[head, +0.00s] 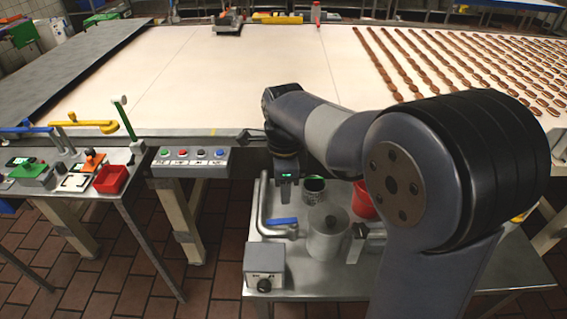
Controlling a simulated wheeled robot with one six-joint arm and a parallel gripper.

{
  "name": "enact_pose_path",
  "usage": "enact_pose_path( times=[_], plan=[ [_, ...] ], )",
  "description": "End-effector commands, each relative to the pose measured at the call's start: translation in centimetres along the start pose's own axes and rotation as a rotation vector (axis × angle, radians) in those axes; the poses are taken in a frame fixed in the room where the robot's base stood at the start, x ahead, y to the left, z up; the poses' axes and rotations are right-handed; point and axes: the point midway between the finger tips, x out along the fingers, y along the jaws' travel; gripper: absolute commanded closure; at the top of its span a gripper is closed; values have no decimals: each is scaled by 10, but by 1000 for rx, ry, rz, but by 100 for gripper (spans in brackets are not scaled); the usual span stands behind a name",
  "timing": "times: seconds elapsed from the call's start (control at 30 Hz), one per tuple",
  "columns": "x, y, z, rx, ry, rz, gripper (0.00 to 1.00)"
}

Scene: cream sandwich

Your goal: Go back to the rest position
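My arm reaches out from the lower right of the head view and bends down over the small metal cart. My gripper (287,188) points down at the cart's far left part, beside a dark green-rimmed cup (314,188). Its fingers are small and dark here, so I cannot tell whether they are open or shut, or whether they hold anything. The rest position is not marked by anything in view.
The metal cart (400,280) carries a lidded steel pot (328,235), a blue-handled valve (283,222), a red container (363,200) and a control box (264,268). A wide conveyor (240,80) with rows of biscuits (480,65) lies behind. A side table (125,170) holds a red bin (111,179).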

Motion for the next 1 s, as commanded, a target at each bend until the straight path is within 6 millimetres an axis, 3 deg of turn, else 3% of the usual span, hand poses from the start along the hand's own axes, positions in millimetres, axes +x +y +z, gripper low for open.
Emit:
enact_pose_path(
  times=[0.17,0.63,0.77,1.0],
  plan=[
    [17,1,0,0,1,5,62],
    [98,1,0,0,1,4,62],
    [109,1,0,0,1,4,62],
    [108,1,0,-28,0,1,62]
  ],
)
